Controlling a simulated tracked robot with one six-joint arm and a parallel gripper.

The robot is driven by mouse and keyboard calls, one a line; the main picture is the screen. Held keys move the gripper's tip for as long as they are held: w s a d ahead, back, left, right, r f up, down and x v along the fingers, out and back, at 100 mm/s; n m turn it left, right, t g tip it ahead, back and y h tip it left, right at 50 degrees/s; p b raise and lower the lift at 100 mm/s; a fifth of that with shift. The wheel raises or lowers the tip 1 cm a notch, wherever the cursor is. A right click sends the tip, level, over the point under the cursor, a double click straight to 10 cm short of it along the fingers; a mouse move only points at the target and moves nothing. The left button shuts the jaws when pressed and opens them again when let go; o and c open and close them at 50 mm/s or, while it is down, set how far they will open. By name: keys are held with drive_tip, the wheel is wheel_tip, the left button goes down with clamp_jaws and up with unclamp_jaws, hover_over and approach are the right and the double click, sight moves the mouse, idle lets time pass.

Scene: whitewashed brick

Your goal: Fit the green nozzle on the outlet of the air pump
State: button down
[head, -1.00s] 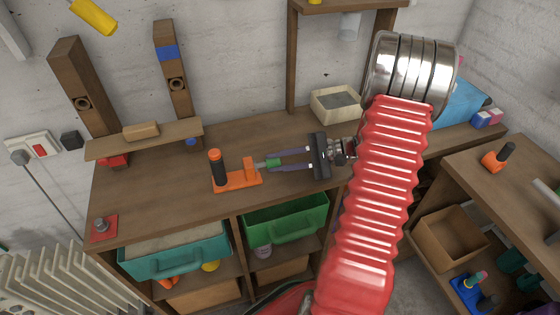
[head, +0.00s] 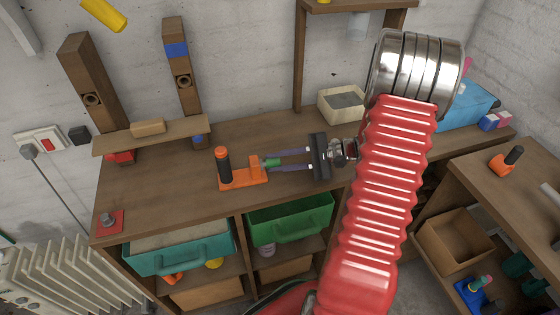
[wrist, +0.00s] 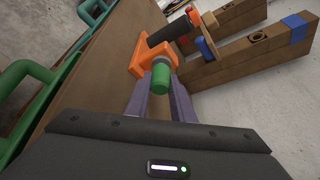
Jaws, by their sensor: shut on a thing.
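The air pump, an orange base with an orange outlet block and an upright black handle (head: 222,167), stands on the wooden bench. In the wrist view the pump (wrist: 142,57) is just beyond my fingertips. My gripper (head: 276,163) is shut on the green nozzle (head: 272,162), its two purple-grey fingers on either side of it. The nozzle (wrist: 161,77) points at the pump's outlet side, with a greyish collar (wrist: 160,61) between it and the orange block. Nozzle and outlet appear in line and very close or touching; how far one sits over the other is hidden.
A wooden shelf (head: 152,137) with two upright posts stands behind the pump. A red plate (head: 108,222) lies at the bench's left end and a cream bin (head: 342,104) at the back. Green bins hang below the front edge. The bench in front of the pump is clear.

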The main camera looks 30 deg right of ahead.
drive_tip(key=shift+w+a, duration=0.15)
drive_tip(key=shift+a, duration=0.3)
drive_tip(key=c, duration=1.5)
unclamp_jaws()
drive_tip(key=shift+o, duration=0.2)
drive_tip(key=shift+d, duration=0.15)
drive_tip(key=v, duration=1.3)
drive_tip(key=shift+s+d+r, duration=0.15)
drive_tip(key=shift+s+d, duration=0.05)
drive_tip(key=shift+s, duration=0.1)
